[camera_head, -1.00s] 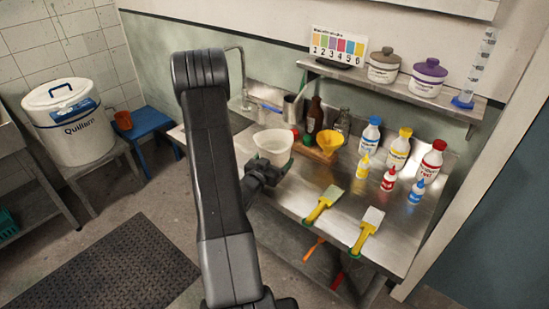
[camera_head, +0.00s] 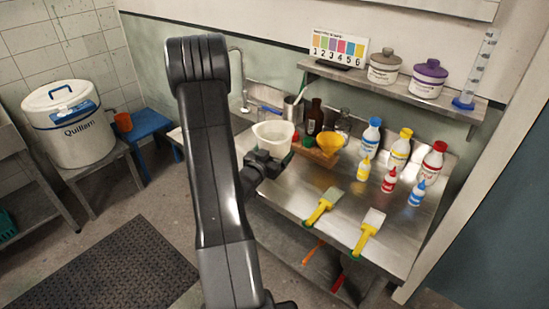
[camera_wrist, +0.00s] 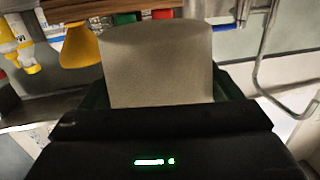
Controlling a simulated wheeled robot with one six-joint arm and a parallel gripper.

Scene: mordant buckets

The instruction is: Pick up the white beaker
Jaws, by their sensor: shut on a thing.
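The white beaker (camera_head: 273,134) is a pale, open-topped vessel at the left part of the metal bench in the head view. My gripper (camera_head: 270,163) is shut on it from the front side.
Several dye bottles stand at the right. Two yellow-handled brushes (camera_head: 322,205) lie near the front edge. A shelf (camera_head: 405,92) hangs above.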

